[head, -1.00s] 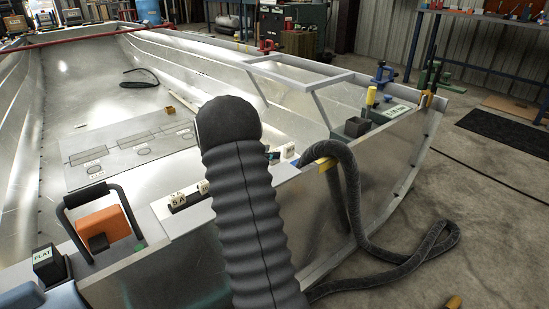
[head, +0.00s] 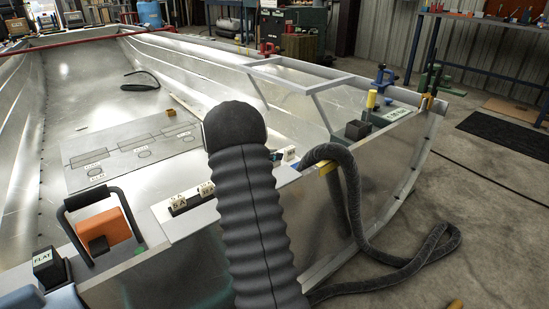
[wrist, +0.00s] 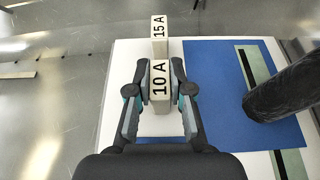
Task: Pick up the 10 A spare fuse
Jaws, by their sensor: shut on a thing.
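The 10 A spare fuse (wrist: 160,78) is a pale block with a black label, in the middle of the wrist view. My gripper (wrist: 160,97) is shut on it, one finger on each side. The 15 A fuse (wrist: 159,28) stands just beyond it, outside the fingers. I cannot tell whether the 10 A fuse touches the white board (wrist: 118,75) below. In the head view my dark ribbed arm cover hides the gripper and the held fuse.
A blue mat (wrist: 215,75) lies right of the fuses, with a dark rounded cylinder over it. In the head view, labelled blocks (head: 178,203) stand left of my arm. An orange item (head: 103,232) and the FLAT block (head: 46,266) are farther left. A dark hose (head: 350,190) hangs over the right edge.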

